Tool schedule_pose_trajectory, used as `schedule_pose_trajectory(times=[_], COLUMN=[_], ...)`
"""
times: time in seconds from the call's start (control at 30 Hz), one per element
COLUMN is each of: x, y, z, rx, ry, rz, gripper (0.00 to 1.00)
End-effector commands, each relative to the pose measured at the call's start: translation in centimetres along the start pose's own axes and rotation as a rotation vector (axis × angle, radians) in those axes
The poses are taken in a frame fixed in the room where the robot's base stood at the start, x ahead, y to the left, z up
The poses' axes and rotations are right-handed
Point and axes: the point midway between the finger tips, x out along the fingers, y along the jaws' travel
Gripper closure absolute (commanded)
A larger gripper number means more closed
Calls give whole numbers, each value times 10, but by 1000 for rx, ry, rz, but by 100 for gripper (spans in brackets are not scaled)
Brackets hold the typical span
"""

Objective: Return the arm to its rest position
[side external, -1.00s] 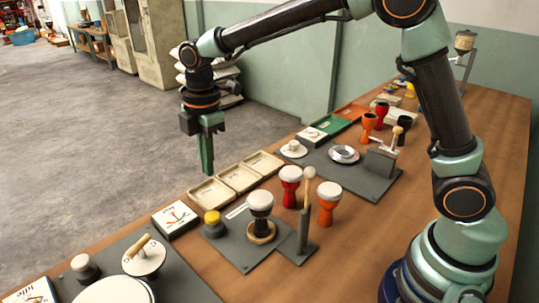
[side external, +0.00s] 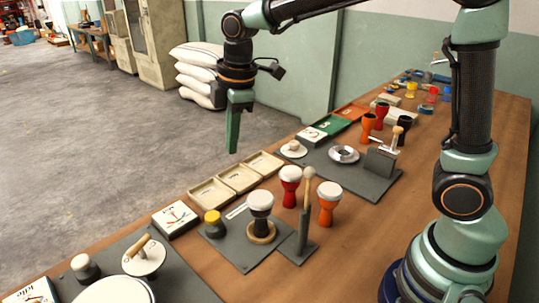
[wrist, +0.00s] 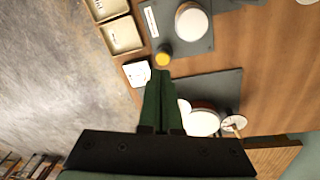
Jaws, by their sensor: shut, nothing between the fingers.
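My gripper (side external: 233,148) hangs fingers down in the side external view, above and beyond the far edge of the bench, near the cream trays. Its green fingers are together and empty. In the wrist view my gripper (wrist: 163,75) shows as two green fingers side by side, with nothing between them. My arm reaches from its base at the right of the bench, raised high over the work. Goblet drums with white heads stand on the bench: a dark one (side external: 260,205), a red one (side external: 291,188) and an orange one (side external: 328,205).
Cream trays (side external: 212,194) line the far edge. A mallet stands on a grey stand (side external: 300,240). A yellow-topped pot (side external: 213,222) and a white card box (side external: 175,219) sit nearby. White sacks (side external: 197,72) are stacked on the floor. The air around my gripper is clear.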

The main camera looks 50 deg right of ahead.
Motion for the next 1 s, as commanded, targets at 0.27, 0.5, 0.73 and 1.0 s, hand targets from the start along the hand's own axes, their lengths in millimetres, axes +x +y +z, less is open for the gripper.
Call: schedule_pose_trajectory(times=[0.27,0.5,0.73,1.0], x=[-43,-52,-48,-46], y=[-26,-58,-75,-78], z=[68,116,139,143], rx=[501,907,1138,1182], ry=[91,192,263,275], rz=[120,198,233,236], gripper=[100,100,100,100])
